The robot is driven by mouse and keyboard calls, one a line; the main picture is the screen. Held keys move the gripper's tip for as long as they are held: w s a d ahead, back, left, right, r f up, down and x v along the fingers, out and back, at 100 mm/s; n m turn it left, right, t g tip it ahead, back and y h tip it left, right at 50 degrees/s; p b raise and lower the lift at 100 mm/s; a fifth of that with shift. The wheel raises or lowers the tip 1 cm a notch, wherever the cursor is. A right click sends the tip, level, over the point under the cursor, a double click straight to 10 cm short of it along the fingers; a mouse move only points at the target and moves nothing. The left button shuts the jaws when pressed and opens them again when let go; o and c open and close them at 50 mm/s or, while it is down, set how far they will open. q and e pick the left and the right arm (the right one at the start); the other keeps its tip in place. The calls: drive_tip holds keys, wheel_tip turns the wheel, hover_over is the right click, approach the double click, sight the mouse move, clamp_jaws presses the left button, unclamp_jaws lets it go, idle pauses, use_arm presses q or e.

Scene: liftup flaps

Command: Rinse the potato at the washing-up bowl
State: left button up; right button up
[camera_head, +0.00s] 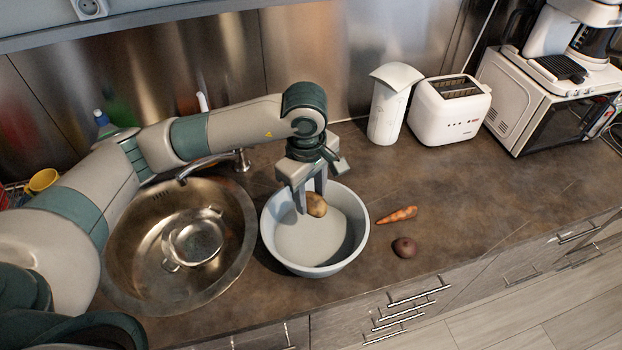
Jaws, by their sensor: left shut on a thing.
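The potato (317,205) is brownish-yellow and sits between the fingers of my left gripper (312,200), which is shut on it. The gripper points down over the white washing-up bowl (285,256), and the potato shows inside the bowl's outline, near its back part. I cannot tell whether the potato touches the bowl. The bowl stands on the brown counter, right of the sink. Its inside looks pale grey, and I cannot tell whether it holds water. My right gripper is not in view.
A carrot (397,215) and a dark round vegetable (404,248) lie right of the bowl. The steel sink (126,268) holds a pot (195,243). A white canister (388,110), a toaster (449,112) and a microwave (545,110) stand behind. The right counter is clear.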

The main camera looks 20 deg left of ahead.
use_arm(q)
drive_tip(key=shift+s+d+r+m, duration=0.1)
drive_tip(key=shift+s+d+m, duration=0.05)
drive_tip(key=shift+d+m, duration=0.15)
drive_tip(key=shift+f, duration=0.2)
drive_tip(key=shift+f+b, duration=0.35)
drive_tip(key=shift+f, duration=0.65)
drive_tip(key=b, duration=0.4)
approach(313, 237)
drive_tip(key=shift+f, duration=2.55)
drive_tip(key=shift+r+p, duration=0.15)
drive_tip(key=shift+p, duration=0.15)
